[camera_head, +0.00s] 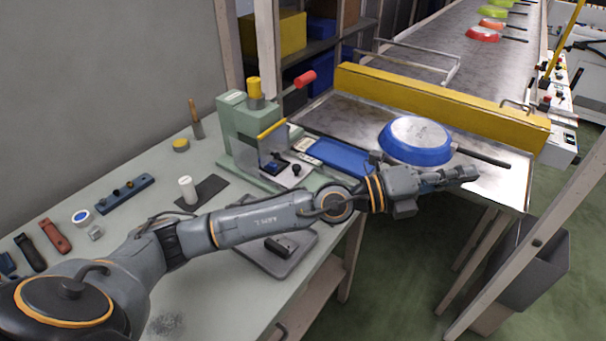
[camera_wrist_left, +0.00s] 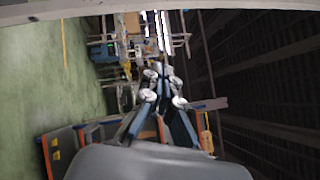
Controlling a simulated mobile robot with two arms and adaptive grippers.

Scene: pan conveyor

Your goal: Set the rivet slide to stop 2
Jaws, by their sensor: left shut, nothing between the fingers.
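A green press (camera_head: 238,128) with a yellow-capped top and a red-knobbed lever stands at the back right of the bench. At its base is a small dark and blue part with a black knob (camera_head: 296,170); I cannot tell for sure that it is the rivet slide, and no stop numbers are readable. My left gripper (camera_head: 468,174) is shut and empty, well to the right of the press, in front of the blue pan (camera_head: 388,150). In the left wrist view its fingers (camera_wrist_left: 162,88) come together and point away from the press. My right gripper is not in view.
A blue tray (camera_head: 340,157) lies beside the press. My left arm crosses over the bench (camera_head: 130,215), above a grey plate (camera_head: 262,262). Tools line the bench's left side.

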